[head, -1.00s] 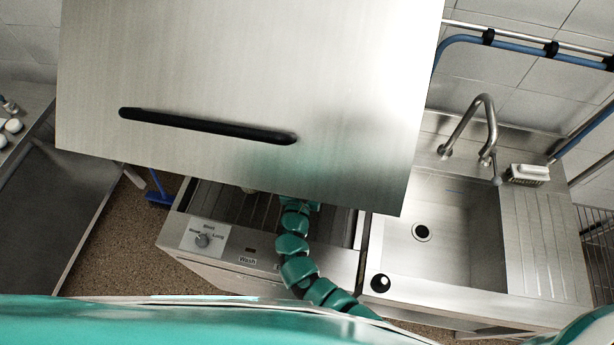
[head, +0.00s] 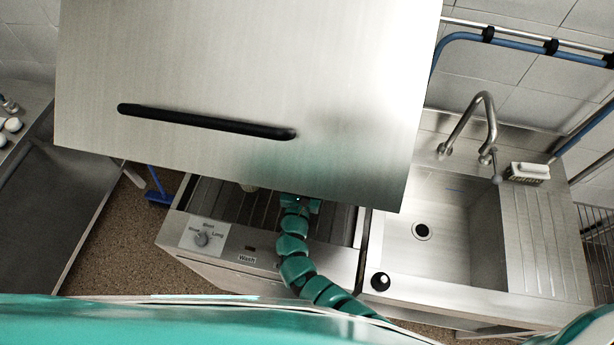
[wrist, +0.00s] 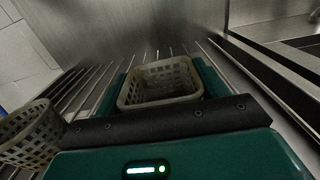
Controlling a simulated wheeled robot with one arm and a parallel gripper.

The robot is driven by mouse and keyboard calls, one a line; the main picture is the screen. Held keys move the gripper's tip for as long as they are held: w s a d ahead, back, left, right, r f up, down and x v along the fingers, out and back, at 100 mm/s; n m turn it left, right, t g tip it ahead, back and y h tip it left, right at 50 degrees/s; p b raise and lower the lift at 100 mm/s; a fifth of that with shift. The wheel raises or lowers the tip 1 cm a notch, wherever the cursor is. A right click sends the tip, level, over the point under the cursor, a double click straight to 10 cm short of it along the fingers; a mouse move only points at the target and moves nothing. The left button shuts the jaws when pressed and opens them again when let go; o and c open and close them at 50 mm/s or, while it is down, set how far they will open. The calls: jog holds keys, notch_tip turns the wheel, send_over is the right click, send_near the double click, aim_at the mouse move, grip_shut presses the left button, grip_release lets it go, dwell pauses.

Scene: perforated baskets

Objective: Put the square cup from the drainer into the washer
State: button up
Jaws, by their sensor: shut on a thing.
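The square cup (wrist: 160,82), a pale perforated basket, is seen from above in the wrist view. My gripper (wrist: 160,90) is shut on it, with a green finger along each side. The cup is above or on the metal bars of the washer rack (wrist: 92,82); I cannot tell whether it touches them. In the head view my arm reaches into the washer (head: 290,262) under its raised steel hood (head: 240,70), which hides the cup and most of my gripper (head: 298,200).
A second pale perforated basket (wrist: 32,135) stands on the rack at the left, close to my gripper. A sliver of it shows under the hood's lower edge. The sink (head: 445,240) with its tap (head: 485,125) is to the right of the washer.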

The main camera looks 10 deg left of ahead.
jog(key=shift+s+d+f, duration=0.2)
jog(key=shift+f, duration=0.5)
jog(key=o, duration=0.9)
jog(key=shift+f, duration=0.2)
jog(key=shift+o, duration=0.3)
jog(key=shift+s+d+f, duration=0.1)
jog(key=shift+s+f, duration=0.05)
jog(key=shift+f, duration=0.15)
jog(key=shift+r+p, duration=0.5)
jog(key=shift+r, duration=0.05)
jog(key=s, duration=0.3)
jog(key=s+p, duration=0.1)
jog(key=s, duration=0.3)
jog(key=s+p, duration=0.1)
jog(key=s, duration=0.2)
jog(key=shift+s+a+r, duration=0.2)
jog(key=shift+s+r, duration=0.1)
jog(key=shift+r, duration=0.05)
jog(key=shift+s+r, duration=0.1)
jog(key=shift+s, duration=0.35)
